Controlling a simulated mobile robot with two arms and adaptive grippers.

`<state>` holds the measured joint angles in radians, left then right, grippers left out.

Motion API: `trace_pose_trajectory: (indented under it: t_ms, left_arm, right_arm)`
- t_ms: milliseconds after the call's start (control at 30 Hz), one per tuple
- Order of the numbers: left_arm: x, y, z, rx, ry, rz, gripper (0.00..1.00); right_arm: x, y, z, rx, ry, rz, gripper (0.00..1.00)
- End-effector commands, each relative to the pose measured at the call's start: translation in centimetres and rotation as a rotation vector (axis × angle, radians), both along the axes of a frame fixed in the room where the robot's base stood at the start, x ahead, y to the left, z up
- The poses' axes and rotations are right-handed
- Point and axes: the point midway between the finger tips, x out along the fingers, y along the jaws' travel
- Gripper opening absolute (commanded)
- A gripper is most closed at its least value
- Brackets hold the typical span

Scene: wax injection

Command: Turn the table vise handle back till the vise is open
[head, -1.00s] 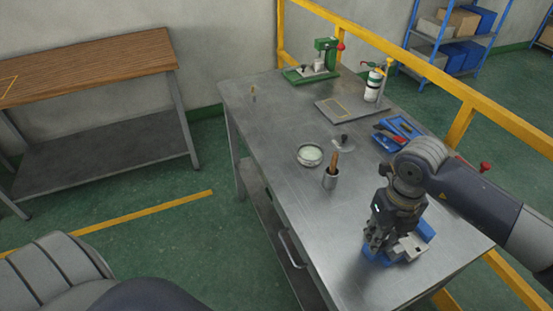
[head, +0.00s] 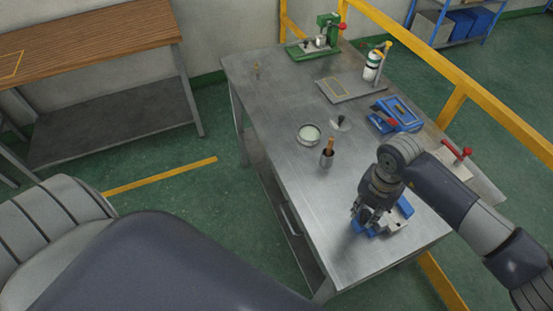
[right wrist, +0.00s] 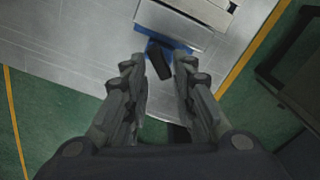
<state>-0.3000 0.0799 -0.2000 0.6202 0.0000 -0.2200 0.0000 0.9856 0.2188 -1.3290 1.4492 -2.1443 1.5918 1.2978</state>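The blue table vise (head: 402,209) sits on the metal workbench (head: 315,215) near its front right part. My right gripper (head: 364,218) is at the left end of the vise and hides part of it in the head view. In the right wrist view, the vise's blue body (right wrist: 177,45) and pale metal top (right wrist: 180,20) lie beyond the fingers. The black vise handle (right wrist: 159,62) shows between the fingertips of the right gripper (right wrist: 160,72). The fingers are apart, with gaps on both sides of the handle. I cannot tell the jaw gap. My left gripper is out of view.
A cup with a wooden-handled tool (head: 327,157), a round dish (head: 309,134) and a blue tray (head: 396,115) stand farther back on the bench. A red-handled device (head: 457,153) is near the right edge. A yellow rail (head: 500,118) runs behind.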

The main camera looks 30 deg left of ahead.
Motion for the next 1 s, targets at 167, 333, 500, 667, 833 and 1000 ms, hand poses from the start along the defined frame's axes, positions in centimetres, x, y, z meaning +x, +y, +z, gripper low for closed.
trace_pose_trajectory:
  t_ms: [167, 333, 500, 667, 833, 1000]
  left_arm:
    - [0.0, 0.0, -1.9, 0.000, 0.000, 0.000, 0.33]
    - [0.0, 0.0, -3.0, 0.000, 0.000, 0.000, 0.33]
    - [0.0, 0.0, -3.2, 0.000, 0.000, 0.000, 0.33]
    - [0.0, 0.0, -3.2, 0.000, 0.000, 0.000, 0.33]
    - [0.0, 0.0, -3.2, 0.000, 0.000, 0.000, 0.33]
    - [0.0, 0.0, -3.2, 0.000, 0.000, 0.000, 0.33]
  right_arm:
    - [0.3, 0.1, 3.3, 0.004, -0.009, 0.004, 0.22]
    - [0.3, 0.1, 6.8, 0.005, -0.009, 0.004, 0.22]
    - [-0.9, 1.4, 8.4, 0.060, 0.022, 0.031, 0.22]
    - [-2.5, 4.2, 8.2, 0.186, 0.062, 0.077, 0.22]
    - [-4.4, 7.0, 8.4, 0.321, 0.107, 0.117, 0.22]
    - [-6.2, 9.8, 9.1, 0.467, 0.147, 0.151, 0.22]
